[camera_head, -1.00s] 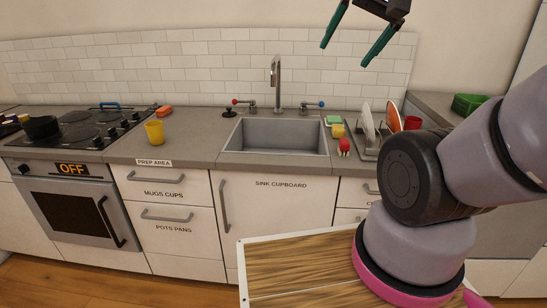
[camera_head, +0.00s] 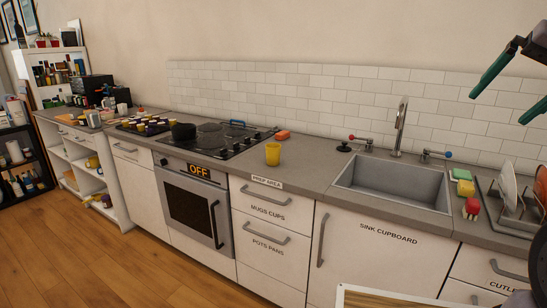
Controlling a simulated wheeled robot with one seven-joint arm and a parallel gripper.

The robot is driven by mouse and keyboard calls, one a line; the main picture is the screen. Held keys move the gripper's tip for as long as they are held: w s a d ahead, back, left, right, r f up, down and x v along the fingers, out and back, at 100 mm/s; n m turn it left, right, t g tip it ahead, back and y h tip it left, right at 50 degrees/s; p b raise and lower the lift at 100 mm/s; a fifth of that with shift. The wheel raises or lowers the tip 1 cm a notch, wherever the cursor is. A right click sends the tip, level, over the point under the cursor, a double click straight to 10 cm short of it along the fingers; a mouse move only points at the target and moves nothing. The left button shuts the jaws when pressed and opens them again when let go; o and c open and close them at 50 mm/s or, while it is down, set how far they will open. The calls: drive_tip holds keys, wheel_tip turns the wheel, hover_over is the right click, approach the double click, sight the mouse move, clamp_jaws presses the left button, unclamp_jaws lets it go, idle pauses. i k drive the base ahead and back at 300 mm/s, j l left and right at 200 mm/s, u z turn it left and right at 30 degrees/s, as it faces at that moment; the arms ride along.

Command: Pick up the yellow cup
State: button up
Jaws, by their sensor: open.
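The yellow cup (camera_head: 273,154) stands upright on the grey counter, between the stove and the sink, just behind the "PREP AREA" label. My gripper (camera_head: 504,94) is at the upper right of the view, its two green fingers apart and empty. It is raised well above the counter, on the sink side, far to the right of the cup. Part of the gripper is cut off by the right edge.
Counter around the cup is mostly clear.

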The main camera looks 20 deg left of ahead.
sight(272, 149)
drive_tip(key=i+j+u, duration=0.85)
drive_tip(key=u, duration=0.15)
drive_tip(key=i, duration=0.4)
